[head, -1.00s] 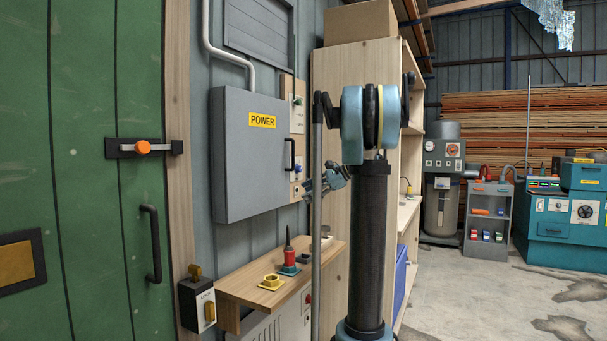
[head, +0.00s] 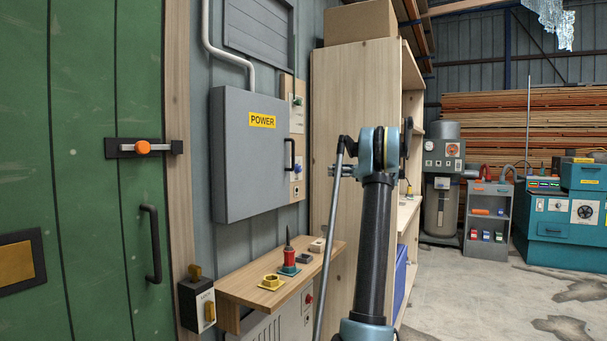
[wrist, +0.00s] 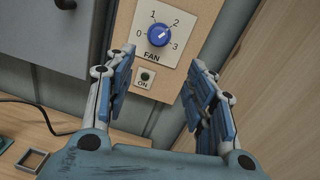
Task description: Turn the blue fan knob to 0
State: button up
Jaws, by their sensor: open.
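The blue fan knob (wrist: 158,35) sits on a pale panel marked 0, 1, 2 and 3 above the word FAN. Its white mark points up and right, toward the 2. The knob also shows small at the right edge of the power box in the head view (head: 297,168). My gripper (wrist: 164,76) is open, with one finger on each side of the lower panel. Both fingers appear below the knob in the wrist view, with nothing between them.
A small ON button (wrist: 147,76) is below the knob. The grey power box (head: 250,165) stands out from the wall at left. A wooden shelf (head: 245,290) below carries small items. A tall wooden cabinet (head: 340,100) stands close on the right.

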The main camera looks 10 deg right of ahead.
aim_at(301, 169)
jog(key=x, duration=1.6)
jog(key=shift+w+a, duration=0.1)
jog(key=shift+a, duration=0.15)
jog(key=shift+c, duration=0.2)
jog(key=c, duration=1)
